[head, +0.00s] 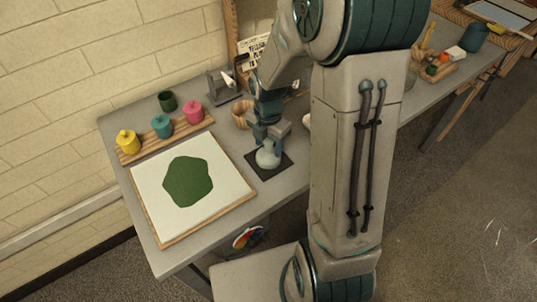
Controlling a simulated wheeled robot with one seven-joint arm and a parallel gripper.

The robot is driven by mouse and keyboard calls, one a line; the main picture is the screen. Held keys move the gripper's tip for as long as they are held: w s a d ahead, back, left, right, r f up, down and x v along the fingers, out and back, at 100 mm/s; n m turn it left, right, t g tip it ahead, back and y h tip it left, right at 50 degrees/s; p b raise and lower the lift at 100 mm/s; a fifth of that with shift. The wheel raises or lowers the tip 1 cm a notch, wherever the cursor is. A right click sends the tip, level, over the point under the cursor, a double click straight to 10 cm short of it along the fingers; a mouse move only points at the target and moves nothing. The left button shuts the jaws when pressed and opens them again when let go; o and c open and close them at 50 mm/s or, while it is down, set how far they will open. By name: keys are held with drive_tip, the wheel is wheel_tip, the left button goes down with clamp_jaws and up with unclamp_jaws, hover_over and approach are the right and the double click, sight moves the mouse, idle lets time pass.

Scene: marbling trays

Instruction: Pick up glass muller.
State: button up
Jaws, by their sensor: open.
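The glass muller (268,159) is a pale, rounded piece standing on a dark square mat (277,172) on the grey table. My gripper (269,141) points down over it, with its fingers at the muller's upper part. The jaws are open, and the fingers hide some of the muller's top. I cannot tell whether a finger touches it.
A wood-framed white board (238,194) with a green patch lies left of the mat. Yellow (127,141), teal (162,126) and pink (194,112) pots stand on a wooden strip behind it. A wooden bowl (240,116) sits close behind my gripper.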

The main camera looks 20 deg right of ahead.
drive_tip(key=shift+f, duration=0.8)
drive_tip(key=shift+c, duration=0.3)
clamp_jaws()
drive_tip(key=shift+r, duration=0.1)
drive_tip(key=shift+r, duration=0.75)
wheel_tip(320, 180, up, 2)
drive_tip(key=shift+w+r, duration=0.1)
drive_tip(key=shift+r, duration=0.15)
drive_tip(key=w+d+r+b, duration=0.1)
drive_tip(key=w+d+r, duration=0.1)
drive_tip(key=d+r, duration=0.5)
drive_tip(key=d, duration=0.4)
drive_tip(key=shift+w+d+b, duration=0.15)
drive_tip(key=shift+w+b, duration=0.2)
drive_tip(key=shift+w, duration=0.05)
